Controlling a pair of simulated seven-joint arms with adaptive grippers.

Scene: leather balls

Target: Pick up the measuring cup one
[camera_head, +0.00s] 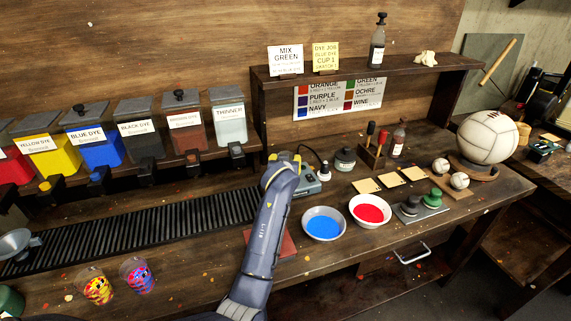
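Two clear measuring cups stand on the bench at the lower left. One cup (97,288) has a yellow and red pattern, the other cup (138,276) a blue and red pattern. I cannot read which is cup one. One of my arms rises from the bottom middle and bends over the bench near a small grey-green device (308,182). I cannot tell which arm it is. No gripper fingers show; its hand is hidden or out of view. Nothing of mine touches the cups.
A black slatted grate (130,231) lies behind the cups, below the dye bins (102,145). A metal funnel (14,243) is at the far left. A bowl of blue (323,224) and a bowl of red (369,211) stand right of my arm. Bench around the cups is mostly clear.

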